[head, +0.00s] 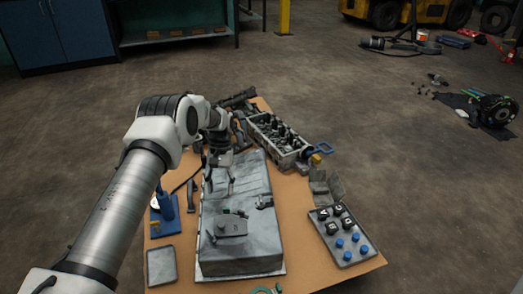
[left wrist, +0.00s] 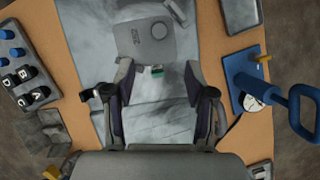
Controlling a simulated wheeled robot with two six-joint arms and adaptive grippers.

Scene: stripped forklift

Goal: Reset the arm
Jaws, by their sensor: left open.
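My left arm reaches in from the left of the head view. Its gripper (head: 219,186) is open and empty, pointing down over the far part of a grey metal casing (head: 240,249). In the left wrist view the two fingers of my left gripper (left wrist: 158,72) stand apart, with the casing's bare grey surface (left wrist: 160,120) between them. A flat grey plate (head: 231,225) lies on the casing, and shows ahead of the fingertips in the left wrist view (left wrist: 152,38). My right gripper is in neither view.
The brown table (head: 298,252) also holds an engine block (head: 277,138), a tray (head: 343,237) with black and blue pieces, an empty grey tray (head: 161,266) and a blue stand (head: 164,206). Open floor (head: 430,210) lies to the right. A blue cabinet (head: 58,35) stands at the back left.

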